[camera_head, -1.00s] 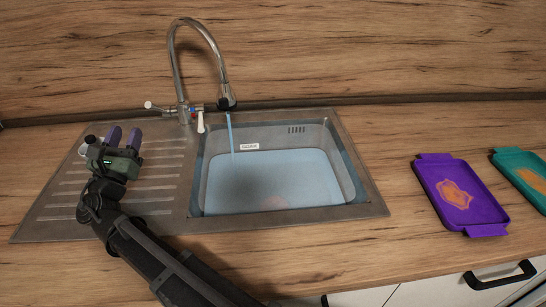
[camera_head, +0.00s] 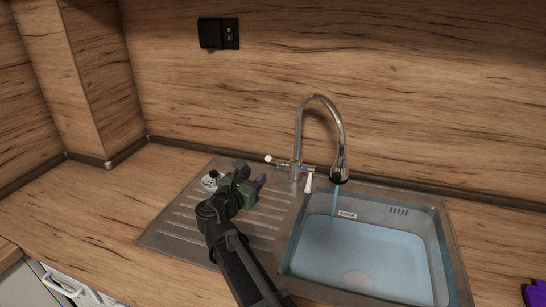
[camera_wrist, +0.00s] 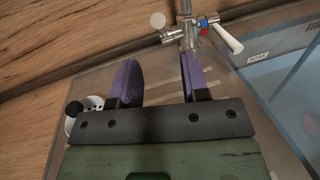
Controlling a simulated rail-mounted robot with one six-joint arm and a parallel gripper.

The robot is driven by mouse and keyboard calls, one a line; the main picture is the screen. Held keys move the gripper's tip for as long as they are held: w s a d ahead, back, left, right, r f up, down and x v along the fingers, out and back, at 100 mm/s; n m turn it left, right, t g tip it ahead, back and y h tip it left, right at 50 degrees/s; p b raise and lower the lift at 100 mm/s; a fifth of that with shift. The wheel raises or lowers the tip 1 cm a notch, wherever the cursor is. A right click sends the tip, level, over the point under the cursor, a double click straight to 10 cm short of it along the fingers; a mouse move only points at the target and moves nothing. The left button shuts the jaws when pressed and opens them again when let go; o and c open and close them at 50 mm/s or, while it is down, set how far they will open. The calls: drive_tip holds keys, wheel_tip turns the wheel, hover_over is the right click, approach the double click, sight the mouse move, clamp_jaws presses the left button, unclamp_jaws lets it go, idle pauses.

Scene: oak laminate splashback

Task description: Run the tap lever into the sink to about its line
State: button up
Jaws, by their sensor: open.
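The chrome tap (camera_head: 299,135) stands behind the sink (camera_head: 292,265), its arched spout over the basin. A stream of water (camera_head: 333,204) falls from it into bluish water (camera_head: 365,262). The white tap lever (camera_head: 308,183) points down and forward at the tap's base; it also shows in the wrist view (camera_wrist: 227,38). A label reading SOAK (camera_head: 347,214) is on the basin's back wall, with the water surface close below it. My gripper (camera_head: 252,178) is open and empty above the drainboard, left of the lever and apart from it. Its purple fingers (camera_wrist: 160,70) point toward the tap.
A second, white-tipped handle (camera_head: 269,159) sticks out left of the tap. A small white and black item (camera_head: 209,182) is on the drainboard beside my gripper. A purple tray (camera_head: 535,292) shows at the right edge. The counter to the left (camera_head: 100,210) is clear.

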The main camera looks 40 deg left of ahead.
sight(271, 160)
drive_tip(key=w, duration=0.3)
drive_tip(key=w+a, duration=0.1)
drive_tip(key=w, duration=0.2)
drive_tip(key=w+a, duration=0.1)
drive_tip(key=w, duration=0.3)
clamp_jaws()
